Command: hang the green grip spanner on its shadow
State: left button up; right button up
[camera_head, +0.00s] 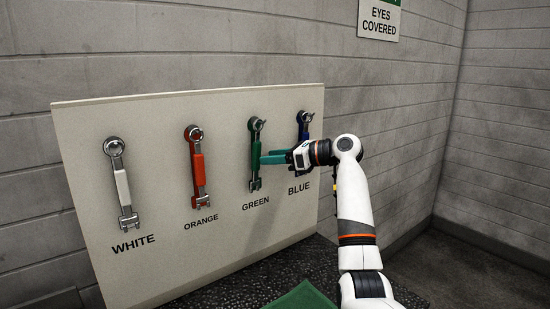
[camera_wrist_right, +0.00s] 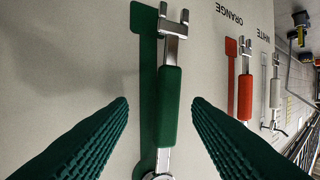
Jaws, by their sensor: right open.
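The green grip spanner (camera_head: 256,150) hangs upright against the pale board, ring end up, above the GREEN label. In the right wrist view, the spanner (camera_wrist_right: 169,100) runs between my fingers, with its green shadow (camera_wrist_right: 146,75) showing beside it on the board, partly covered. My right gripper (camera_head: 262,168) reaches in from the right at the spanner's lower grip. Its two green ribbed fingers (camera_wrist_right: 158,120) are apart, one on each side of the spanner, with gaps between. My left gripper is not in view.
The white spanner (camera_head: 121,185), orange spanner (camera_head: 197,165) and blue spanner (camera_head: 304,125) also hang on the board (camera_head: 160,240); my gripper partly hides the blue one. A green mat (camera_head: 298,298) lies on the dark speckled top (camera_head: 250,290) below. A brick wall stands behind.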

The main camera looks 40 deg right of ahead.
jog(key=b+v, duration=0.4)
jog(key=v, duration=0.8)
